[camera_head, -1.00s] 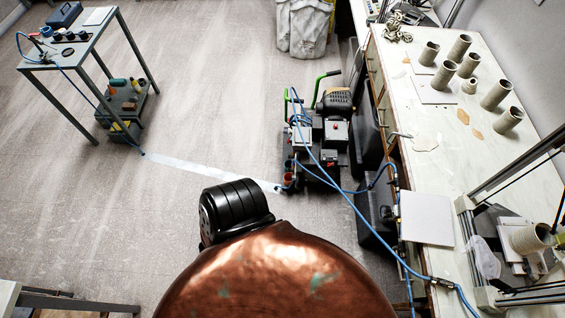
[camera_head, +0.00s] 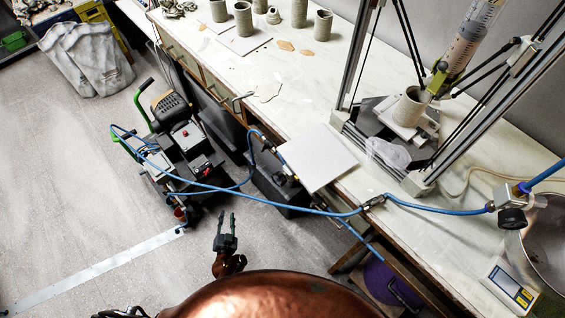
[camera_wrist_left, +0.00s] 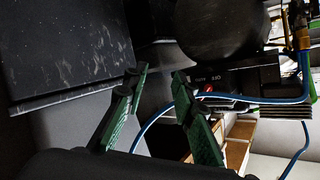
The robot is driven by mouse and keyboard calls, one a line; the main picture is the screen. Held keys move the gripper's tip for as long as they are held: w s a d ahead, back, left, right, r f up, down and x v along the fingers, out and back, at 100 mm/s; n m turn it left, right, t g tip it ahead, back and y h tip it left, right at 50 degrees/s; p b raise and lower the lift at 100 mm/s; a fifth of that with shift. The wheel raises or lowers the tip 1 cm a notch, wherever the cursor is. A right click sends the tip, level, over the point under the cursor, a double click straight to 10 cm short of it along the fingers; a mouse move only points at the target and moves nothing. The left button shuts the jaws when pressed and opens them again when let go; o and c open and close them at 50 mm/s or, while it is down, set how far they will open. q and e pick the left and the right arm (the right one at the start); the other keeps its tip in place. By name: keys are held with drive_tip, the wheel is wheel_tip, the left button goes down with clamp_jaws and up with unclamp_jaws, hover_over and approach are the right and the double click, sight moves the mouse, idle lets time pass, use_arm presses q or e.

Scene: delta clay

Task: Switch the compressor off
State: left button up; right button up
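The compressor (camera_head: 178,145) stands on the floor left of the long workbench, a dark machine with green handles and a grey box with a red button (camera_head: 184,133). In the left wrist view a red switch (camera_wrist_left: 207,89) shows beside printed lettering that includes "OFF", just beyond my fingertips. My left gripper (camera_head: 226,216) is in front of the compressor in the head view, apart from it, fingers spread and empty. Its green-padded fingers (camera_wrist_left: 158,76) also show open in the left wrist view. Which way the switch is set is too small to tell. My right gripper is not in view.
A blue hose (camera_head: 260,191) runs from the compressor across to the workbench (camera_head: 240,75). Dark boxes (camera_head: 275,185) stand beneath the bench edge. A flat strip (camera_head: 95,272) crosses the floor. The floor left of the compressor is clear; a grey sack (camera_head: 88,60) lies farther back.

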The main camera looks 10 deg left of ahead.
sight(207, 174)
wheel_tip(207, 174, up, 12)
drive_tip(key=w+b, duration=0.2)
drive_tip(key=b, duration=0.7)
use_arm(q)
drive_tip(key=w+a+r+n+y+b, duration=0.1)
drive_tip(key=w+a+r+y, duration=0.1)
drive_tip(key=w+a+y, duration=0.1)
drive_tip(key=w+a+r+n+g+y+b, duration=0.1)
drive_tip(key=w+a+y, duration=0.3)
drive_tip(key=w, duration=0.4)
drive_tip(key=w+a+r+n+g+y+b, duration=0.1)
drive_tip(key=w+a+r+n+y, duration=0.1)
drive_tip(key=w, duration=0.4)
drive_tip(key=shift+a+r+n+y, duration=0.25)
drive_tip(key=shift+a+y, duration=0.15)
drive_tip(key=shift+a, duration=0.3)
drive_tip(key=shift+a+r+n+y, duration=0.15)
drive_tip(key=shift+a+n+y, duration=0.2)
drive_tip(key=shift+a, duration=0.35)
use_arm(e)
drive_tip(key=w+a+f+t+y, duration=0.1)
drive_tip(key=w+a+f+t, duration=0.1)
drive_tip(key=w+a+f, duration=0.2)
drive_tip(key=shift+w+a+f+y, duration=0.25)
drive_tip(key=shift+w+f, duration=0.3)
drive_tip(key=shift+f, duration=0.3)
use_arm(q)
clamp_jaws()
